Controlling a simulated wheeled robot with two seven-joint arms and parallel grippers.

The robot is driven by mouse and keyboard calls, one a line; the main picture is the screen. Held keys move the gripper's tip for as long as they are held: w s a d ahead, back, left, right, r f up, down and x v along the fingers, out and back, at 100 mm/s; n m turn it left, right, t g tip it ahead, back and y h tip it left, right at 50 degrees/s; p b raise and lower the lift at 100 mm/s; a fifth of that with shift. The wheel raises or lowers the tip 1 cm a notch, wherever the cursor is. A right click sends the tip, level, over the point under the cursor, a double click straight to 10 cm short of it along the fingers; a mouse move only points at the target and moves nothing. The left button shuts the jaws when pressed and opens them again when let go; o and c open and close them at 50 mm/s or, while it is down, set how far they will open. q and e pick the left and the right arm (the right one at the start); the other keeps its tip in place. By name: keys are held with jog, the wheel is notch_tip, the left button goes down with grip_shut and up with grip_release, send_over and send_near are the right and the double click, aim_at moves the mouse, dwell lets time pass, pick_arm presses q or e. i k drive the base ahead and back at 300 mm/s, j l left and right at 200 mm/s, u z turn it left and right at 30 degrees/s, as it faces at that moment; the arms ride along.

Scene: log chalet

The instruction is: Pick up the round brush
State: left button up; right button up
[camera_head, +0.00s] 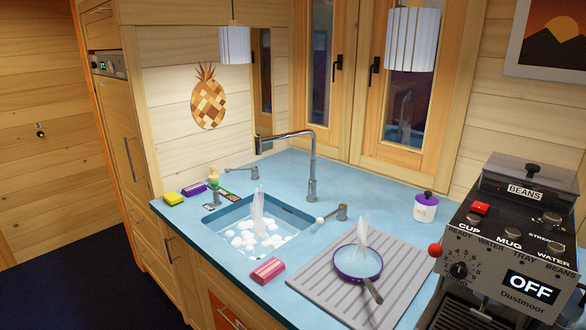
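No gripper or arm of mine shows in the head view. I cannot say for certain which thing is the round brush. A small pale-topped upright thing (213,177) stands behind the sink's left end, too small to make out. A short rod with a white ball end and a brownish knob (342,212) is at the sink's right edge. A similar rod with a knob (255,171) is behind the sink.
The sink (235,212) holds white foam under a tall faucet (312,170). A pink block (267,271) lies in front. A pan (345,276) rests on the grey drainboard (325,290). A white jar (426,208) and a coffee machine (515,250) stand right.

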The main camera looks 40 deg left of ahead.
aim_at(214, 177)
jog(key=u, duration=1.75)
